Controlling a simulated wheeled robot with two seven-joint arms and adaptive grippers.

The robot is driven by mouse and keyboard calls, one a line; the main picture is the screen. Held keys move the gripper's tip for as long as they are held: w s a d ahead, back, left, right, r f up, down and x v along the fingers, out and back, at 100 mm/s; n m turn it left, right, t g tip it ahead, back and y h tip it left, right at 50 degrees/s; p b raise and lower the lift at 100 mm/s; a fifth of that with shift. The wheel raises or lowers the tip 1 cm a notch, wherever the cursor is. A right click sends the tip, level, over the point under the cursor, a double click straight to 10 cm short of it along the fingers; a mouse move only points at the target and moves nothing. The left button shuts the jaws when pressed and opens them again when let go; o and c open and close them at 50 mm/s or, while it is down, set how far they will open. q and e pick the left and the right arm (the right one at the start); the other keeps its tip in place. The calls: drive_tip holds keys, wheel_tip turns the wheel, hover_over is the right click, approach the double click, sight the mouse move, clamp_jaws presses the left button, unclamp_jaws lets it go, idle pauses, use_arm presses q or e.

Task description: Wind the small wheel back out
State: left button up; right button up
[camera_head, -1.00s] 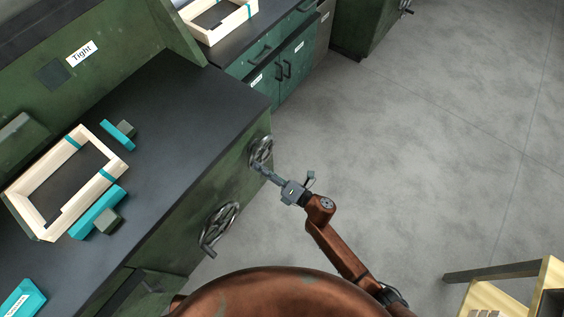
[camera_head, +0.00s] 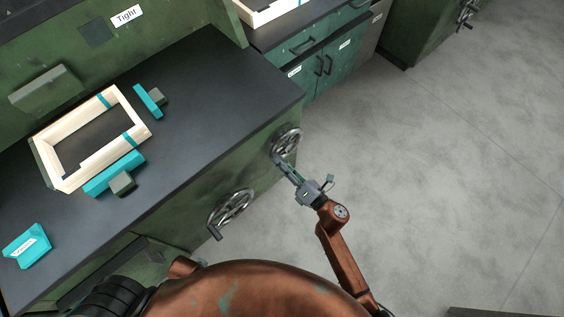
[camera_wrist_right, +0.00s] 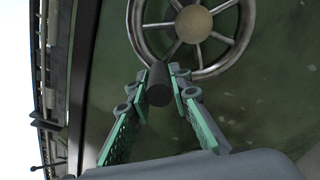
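The small wheel (camera_head: 287,138) is a grey spoked handwheel on the right end of the green bench. In the right wrist view its rim (camera_wrist_right: 245,30), spokes and hub (camera_wrist_right: 194,23) show at the top. Its dark round handle (camera_wrist_right: 158,84) sticks out towards the camera. My right gripper (camera_head: 282,164) is at the wheel's lower edge. My left gripper is out of view.
A larger handwheel (camera_head: 231,208) is on the bench's front face, left of the right gripper. On the dark benchtop (camera_head: 215,85) sit a pale wooden frame (camera_head: 62,122) between teal-faced clamp blocks (camera_head: 115,173) and a teal block (camera_head: 27,246). Open grey floor lies to the right.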

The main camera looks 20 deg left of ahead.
drive_tip(key=o, duration=0.4)
drive_tip(key=shift+f, duration=0.1)
drive_tip(key=shift+o, duration=0.2)
drive_tip(key=v, duration=1.2)
